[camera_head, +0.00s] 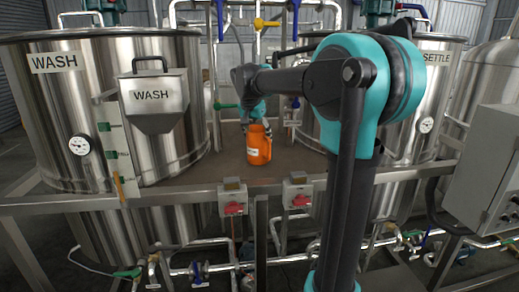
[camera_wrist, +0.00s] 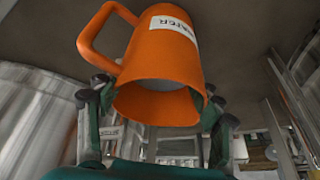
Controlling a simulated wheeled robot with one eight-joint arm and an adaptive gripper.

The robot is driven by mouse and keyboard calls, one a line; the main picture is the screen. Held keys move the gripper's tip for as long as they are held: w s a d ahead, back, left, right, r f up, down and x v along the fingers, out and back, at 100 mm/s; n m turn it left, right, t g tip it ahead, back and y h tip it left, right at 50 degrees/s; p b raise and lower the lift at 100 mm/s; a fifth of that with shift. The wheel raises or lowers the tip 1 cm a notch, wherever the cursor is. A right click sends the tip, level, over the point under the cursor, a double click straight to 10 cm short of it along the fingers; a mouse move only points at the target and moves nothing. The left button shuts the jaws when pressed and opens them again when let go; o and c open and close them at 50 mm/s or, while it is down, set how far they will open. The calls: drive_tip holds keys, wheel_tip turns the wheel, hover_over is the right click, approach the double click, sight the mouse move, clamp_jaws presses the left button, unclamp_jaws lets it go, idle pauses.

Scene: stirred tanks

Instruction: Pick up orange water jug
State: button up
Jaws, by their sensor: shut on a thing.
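The orange water jug (camera_head: 259,150) is upright over the brown deck between the two large tanks, its handle toward the right in the head view. In the wrist view the jug (camera_wrist: 163,60) shows a white label, a handle at the left and its open rim toward the camera. My gripper (camera_wrist: 153,97) is shut on the jug near its rim, one finger on each side. In the head view my gripper (camera_head: 256,120) comes down on the jug from above. Whether the jug's base touches the deck I cannot tell.
The WASH tank (camera_head: 60,110) stands left, with a hopper (camera_head: 153,100) on its front. The SETTLE tank (camera_head: 432,90) stands right, partly behind my arm. Pipes and valves (camera_head: 255,22) rise behind the jug. A metal rail (camera_head: 100,202) with red switch boxes (camera_head: 233,200) runs in front.

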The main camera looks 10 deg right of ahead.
drive_tip(key=c, duration=0.8)
wheel_tip(320, 180, up, 10)
drive_tip(key=shift+c, duration=0.2)
